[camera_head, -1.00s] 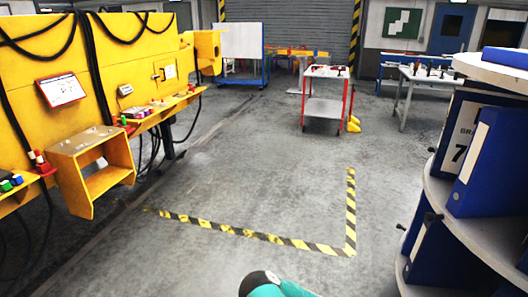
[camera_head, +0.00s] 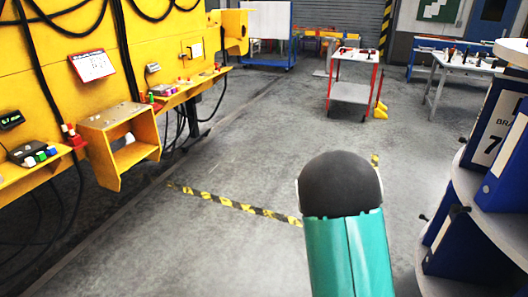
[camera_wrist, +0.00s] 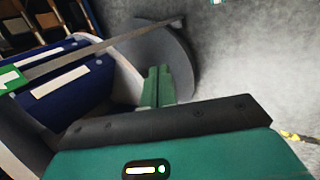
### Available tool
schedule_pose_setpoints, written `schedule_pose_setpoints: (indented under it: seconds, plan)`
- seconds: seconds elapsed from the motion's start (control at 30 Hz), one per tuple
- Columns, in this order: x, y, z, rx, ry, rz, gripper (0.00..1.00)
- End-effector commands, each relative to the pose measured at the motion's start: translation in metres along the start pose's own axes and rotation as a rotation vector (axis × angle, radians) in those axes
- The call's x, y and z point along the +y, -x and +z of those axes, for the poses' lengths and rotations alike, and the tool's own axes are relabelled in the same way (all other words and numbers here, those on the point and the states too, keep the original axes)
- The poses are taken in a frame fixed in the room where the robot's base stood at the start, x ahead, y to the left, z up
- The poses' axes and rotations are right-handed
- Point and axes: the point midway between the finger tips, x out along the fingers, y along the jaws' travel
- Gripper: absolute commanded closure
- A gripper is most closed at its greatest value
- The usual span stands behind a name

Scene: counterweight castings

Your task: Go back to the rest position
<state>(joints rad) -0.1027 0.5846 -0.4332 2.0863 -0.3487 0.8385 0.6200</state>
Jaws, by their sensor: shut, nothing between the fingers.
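My gripper (camera_wrist: 158,86) shows in the wrist view as two green fingers held together, shut and empty. They stand beyond the black bar and teal body of my wrist. A grey rounded shape lies behind the fingers, and blue binders (camera_wrist: 75,80) are to their left. In the head view my teal arm with a dark rounded end rises from the bottom, right of the middle. My fingers cannot be made out there.
A round grey shelf (camera_head: 462,200) with blue binders (camera_head: 510,165) stands close on the right. A yellow workbench wall (camera_head: 85,60) runs along the left. Striped floor tape (camera_head: 235,204) crosses open floor. A red-legged cart (camera_head: 350,92) stands farther back.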

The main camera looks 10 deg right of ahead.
Motion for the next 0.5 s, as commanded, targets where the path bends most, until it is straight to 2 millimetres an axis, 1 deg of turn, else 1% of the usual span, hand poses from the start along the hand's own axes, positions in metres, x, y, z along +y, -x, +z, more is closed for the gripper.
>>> schedule_pose_setpoints:
  seconds: [0.03, 0.1, 0.27, 0.3, 0.37, 0.5]
  plan:
    - [-0.001, 0.019, 0.005, 0.017, 0.011, -0.051, 1.00]
    - [-0.002, 0.041, 0.013, 0.037, 0.034, -0.111, 1.00]
    - [-0.002, 0.091, 0.034, 0.098, 0.094, -0.240, 1.00]
    - [-0.001, 0.102, 0.041, 0.114, 0.109, -0.270, 1.00]
    - [0.001, 0.120, 0.050, 0.143, 0.133, -0.313, 1.00]
    - [0.007, 0.159, 0.074, 0.218, 0.192, -0.407, 1.00]
